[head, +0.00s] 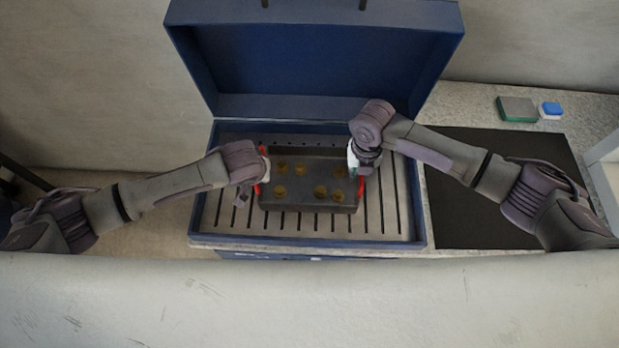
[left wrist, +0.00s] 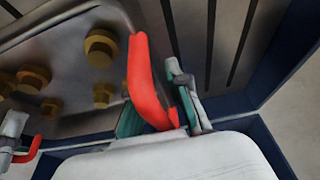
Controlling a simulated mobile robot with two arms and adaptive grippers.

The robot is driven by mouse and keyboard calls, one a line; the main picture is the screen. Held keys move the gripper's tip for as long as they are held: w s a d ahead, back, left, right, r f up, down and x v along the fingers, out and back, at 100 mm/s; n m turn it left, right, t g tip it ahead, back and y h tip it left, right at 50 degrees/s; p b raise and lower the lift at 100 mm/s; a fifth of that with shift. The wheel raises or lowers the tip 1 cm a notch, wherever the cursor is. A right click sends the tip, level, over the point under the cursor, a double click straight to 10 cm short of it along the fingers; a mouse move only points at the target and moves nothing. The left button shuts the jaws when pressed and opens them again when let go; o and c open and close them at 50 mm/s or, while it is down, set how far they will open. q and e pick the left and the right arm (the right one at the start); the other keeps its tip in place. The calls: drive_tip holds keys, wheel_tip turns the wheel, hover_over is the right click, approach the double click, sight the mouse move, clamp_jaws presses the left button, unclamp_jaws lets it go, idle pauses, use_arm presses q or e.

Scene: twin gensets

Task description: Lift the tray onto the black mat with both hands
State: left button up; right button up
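The dark tray (head: 308,170) lies on a slatted grate inside an open blue box, with several brass-coloured round pieces on it. It has a red handle at each end. My left gripper (head: 254,176) is at the left handle; in the left wrist view the red handle (left wrist: 146,80) stands between its green-padded fingers (left wrist: 160,112), and whether they press on it is unclear. My right gripper (head: 358,160) is at the right handle (head: 361,187), its fingers small and partly hidden by the wrist. The black mat (head: 475,215) lies bare on the counter to the right, partly under my right arm.
The blue box (head: 210,215) has walls around the grate (head: 385,215), and its raised lid (head: 315,60) stands behind the tray.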

use_arm(q)
clamp_jaws()
use_arm(e)
clamp_jaws()
use_arm(q)
drive_tip(key=shift+w+r, duration=0.15)
drive_tip(key=shift+r, duration=0.05)
use_arm(e)
drive_tip(key=shift+w+r, duration=0.1)
drive_tip(key=shift+r, duration=0.05)
